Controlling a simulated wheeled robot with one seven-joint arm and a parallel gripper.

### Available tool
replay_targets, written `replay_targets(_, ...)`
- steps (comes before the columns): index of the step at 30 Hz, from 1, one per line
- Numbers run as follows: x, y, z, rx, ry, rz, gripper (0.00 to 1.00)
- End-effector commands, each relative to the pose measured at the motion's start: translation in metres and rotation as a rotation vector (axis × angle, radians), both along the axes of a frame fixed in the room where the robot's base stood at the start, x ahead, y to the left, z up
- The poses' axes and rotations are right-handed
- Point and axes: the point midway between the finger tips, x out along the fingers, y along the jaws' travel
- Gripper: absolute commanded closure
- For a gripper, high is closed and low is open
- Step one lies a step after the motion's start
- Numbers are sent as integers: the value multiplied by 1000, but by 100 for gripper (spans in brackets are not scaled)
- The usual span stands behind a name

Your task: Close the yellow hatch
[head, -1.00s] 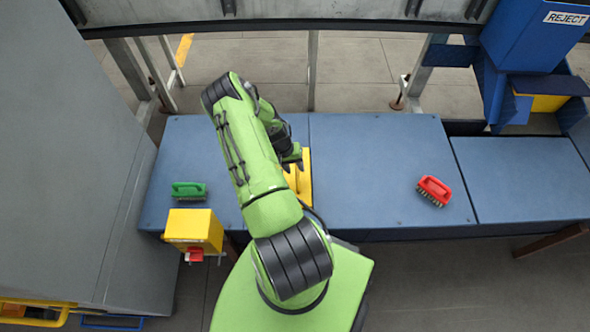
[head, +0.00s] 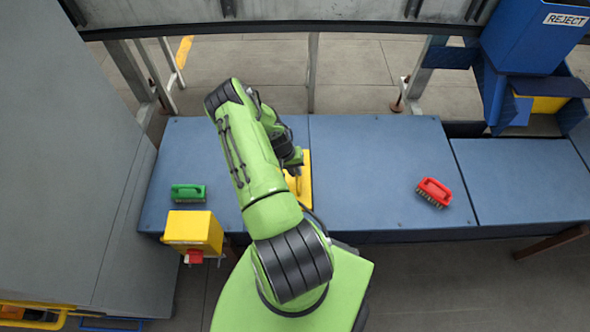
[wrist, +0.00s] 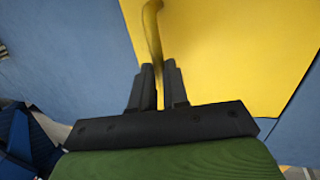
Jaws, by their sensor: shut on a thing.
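The yellow hatch (head: 306,190) is in the blue bench top in the head view, partly hidden behind my arm. In the wrist view the yellow hatch (wrist: 235,50) fills much of the picture, with blue bench surface on both sides. Its yellow handle (wrist: 152,30) runs down between the two black fingers. My gripper (wrist: 159,75) is shut on this handle. In the head view my gripper (head: 293,166) is over the hatch, and its fingertips are mostly hidden. I cannot tell whether the hatch lies fully flush with the bench.
A green brush (head: 188,193) lies left on the bench (head: 375,160), and a red brush (head: 434,191) lies right. A yellow box with a red button (head: 195,232) is at the front left edge. A blue reject bin (head: 535,40) stands at the back right.

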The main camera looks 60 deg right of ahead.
Motion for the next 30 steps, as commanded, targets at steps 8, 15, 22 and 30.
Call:
replay_targets(8,-7,-3,-21,0,2,-1,100)
replay_targets(15,-9,-3,-20,0,5,-2,100)
replay_targets(22,-8,-3,-19,0,3,-2,60)
replay_targets(30,-6,-3,-14,0,1,0,60)
